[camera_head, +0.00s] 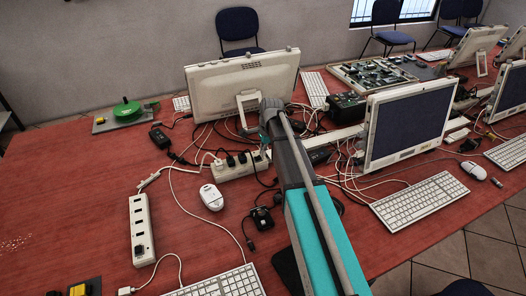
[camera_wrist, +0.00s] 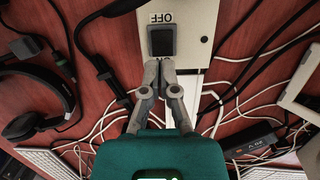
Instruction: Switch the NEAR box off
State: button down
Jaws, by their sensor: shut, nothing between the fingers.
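In the wrist view a pale switch box (camera_wrist: 202,27) has a dark rocker switch (camera_wrist: 162,42) with the word OFF at its far end. A second label at the rocker's near end is partly hidden by my fingertips. My gripper (camera_wrist: 158,66) is shut and empty, its tips at this near end of the rocker; I cannot tell if they touch it. In the head view a white power strip (camera_head: 137,213) lies at the near left, and another strip (camera_head: 235,172) with black plugs lies near the middle.
Loose cables cover the table around the box. A black headset (camera_wrist: 36,100) lies to the left and a black adapter (camera_wrist: 250,141) at lower right. Monitors (camera_head: 243,85) (camera_head: 408,125) flank my arm. A white mouse (camera_head: 211,197) lies nearby. The red table's left side is mostly clear.

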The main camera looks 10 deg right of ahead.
jog(key=shift+r, duration=0.25)
jog(key=shift+d, duration=0.2)
jog(key=shift+w+d+r, duration=0.15)
jog(key=shift+w+d, duration=0.05)
jog(key=shift+d, duration=0.35)
jog(key=d+r+p, duration=0.3)
jog(key=r+p, duration=0.7)
jog(key=shift+w+d+r+p, duration=0.15)
jog(key=shift+w+d+p, duration=0.05)
jog(key=shift+w+p, duration=0.15)
jog(key=shift+s, duration=0.15)
dwell(0.5)
